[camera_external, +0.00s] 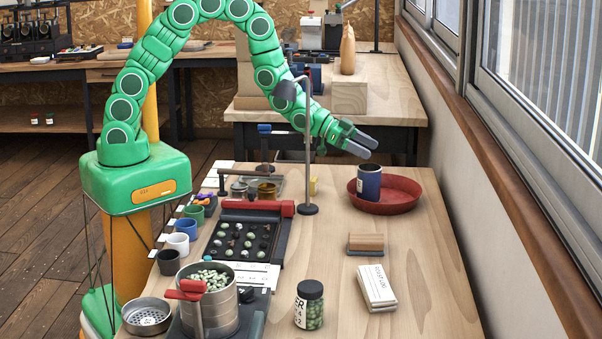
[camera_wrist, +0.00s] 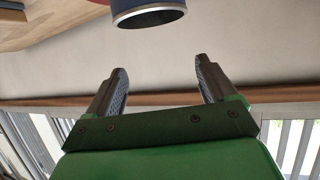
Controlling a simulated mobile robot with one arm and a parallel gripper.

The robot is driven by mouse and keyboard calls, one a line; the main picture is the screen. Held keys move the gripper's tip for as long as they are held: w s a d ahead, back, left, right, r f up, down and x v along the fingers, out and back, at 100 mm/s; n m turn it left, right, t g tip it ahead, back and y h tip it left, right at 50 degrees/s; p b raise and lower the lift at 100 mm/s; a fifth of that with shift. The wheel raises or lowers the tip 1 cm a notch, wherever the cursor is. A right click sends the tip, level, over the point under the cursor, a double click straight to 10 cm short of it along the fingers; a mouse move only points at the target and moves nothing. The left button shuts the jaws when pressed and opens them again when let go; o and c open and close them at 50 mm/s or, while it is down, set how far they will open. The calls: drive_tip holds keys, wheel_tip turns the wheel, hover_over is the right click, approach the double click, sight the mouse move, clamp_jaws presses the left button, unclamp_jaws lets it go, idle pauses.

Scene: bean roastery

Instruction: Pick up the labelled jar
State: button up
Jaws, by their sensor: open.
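A glass jar (camera_external: 309,305) with a black lid, green beans inside and dark lettering on its side stands upright at the front of the table. A dark blue open-topped can (camera_external: 369,184) with a pale label stands upright in a red round dish (camera_external: 409,195) at the back right. My gripper (camera_external: 371,147) is open and empty, just above and beside the can's rim. In the wrist view the can's rim (camera_wrist: 150,17) shows beyond my two spread fingers (camera_wrist: 160,72), apart from them. The glass jar is out of the wrist view.
A thin lamp stand (camera_external: 308,180) rises left of the dish. A sample tray (camera_external: 243,238), cups and a bean-filled metal pot (camera_external: 208,300) crowd the left side. A wooden block (camera_external: 366,243) and cards (camera_external: 377,287) lie right of centre. A wall with windows borders the right.

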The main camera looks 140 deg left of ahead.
wheel_tip(320, 180, up, 26)
drive_tip(key=w+d+f+m+g, duration=0.3)
drive_tip(key=w+d+m+g, duration=0.2)
drive_tip(key=w+d+m, duration=1.55)
drive_tip(key=w+d+r+m+t+y, duration=0.1)
drive_tip(key=w+d+m, duration=0.3)
drive_tip(key=d, duration=0.8)
drive_tip(key=w+d+r+m+t+y, duration=0.1)
drive_tip(key=w+d+m, duration=0.3)
drive_tip(key=d, duration=0.8)
drive_tip(key=w+d+r+m+t+y, duration=0.1)
drive_tip(key=w+d+m, duration=0.3)
drive_tip(key=d, duration=0.8)
approach(319, 292)
drive_tip(key=shift+w+a+f, duration=0.1)
drive_tip(key=shift+a+f, duration=0.3)
drive_tip(key=shift+a, duration=0.2)
drive_tip(key=shift+w+a+f, duration=0.1)
drive_tip(key=shift+a+f, duration=0.3)
drive_tip(key=shift+a, duration=0.2)
drive_tip(key=shift+a+f, duration=0.1)
drive_tip(key=shift+f, duration=0.25)
drive_tip(key=shift+x, duration=3.75)
drive_tip(key=shift+s+a, duration=0.1)
drive_tip(key=shift+s, duration=0.05)
